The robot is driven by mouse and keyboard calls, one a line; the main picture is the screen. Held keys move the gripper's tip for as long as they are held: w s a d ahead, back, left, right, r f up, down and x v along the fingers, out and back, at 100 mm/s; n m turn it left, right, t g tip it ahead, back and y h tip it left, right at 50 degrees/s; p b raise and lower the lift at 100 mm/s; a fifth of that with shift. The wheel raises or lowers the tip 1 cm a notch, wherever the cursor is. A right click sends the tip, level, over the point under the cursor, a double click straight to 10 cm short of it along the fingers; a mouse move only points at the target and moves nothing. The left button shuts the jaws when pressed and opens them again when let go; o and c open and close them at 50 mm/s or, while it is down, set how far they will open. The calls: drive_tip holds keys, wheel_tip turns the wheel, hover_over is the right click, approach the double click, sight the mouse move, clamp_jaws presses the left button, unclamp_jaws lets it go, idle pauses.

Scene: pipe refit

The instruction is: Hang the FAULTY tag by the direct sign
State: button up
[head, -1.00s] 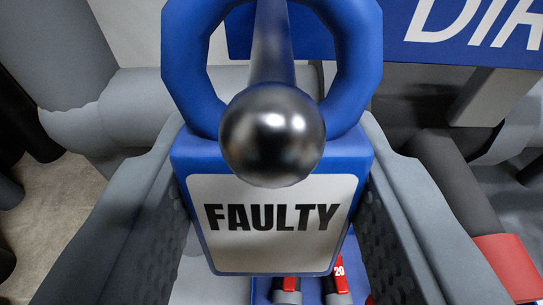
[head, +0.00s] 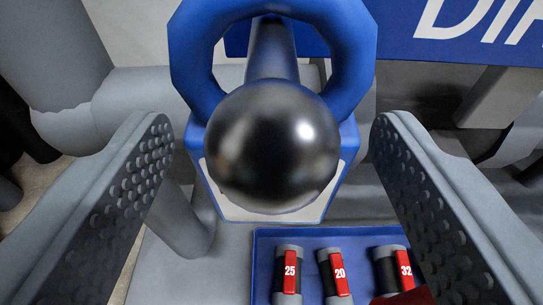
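The FAULTY tag (head: 343,172) is blue with a white face and a ring (head: 352,65) on top. Its ring is around a metal peg with a ball end (head: 272,145), and the tag hangs from it. The ball hides most of the white face and its lettering. My gripper (head: 270,150) is open, with one finger on each side of the tag, apart from it. The blue direct sign (head: 470,30) is at the upper right, partly cut off, its white letters showing.
A blue tray (head: 262,240) below holds several black-and-grey cylinders with red labels, including 25 (head: 289,270), 20 (head: 337,272) and 32 (head: 402,270). Grey pipes (head: 75,120) run at the left and behind.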

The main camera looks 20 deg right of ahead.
drive_tip(key=v, duration=1.7)
drive_tip(key=shift+s, duration=0.2)
drive_tip(key=shift+s+a, duration=0.15)
drive_tip(key=shift+f+v, duration=0.25)
drive_tip(key=shift+v, duration=0.9)
drive_tip(key=shift+f+v, duration=0.25)
drive_tip(key=shift+v, duration=0.9)
drive_tip(key=shift+s, duration=0.1)
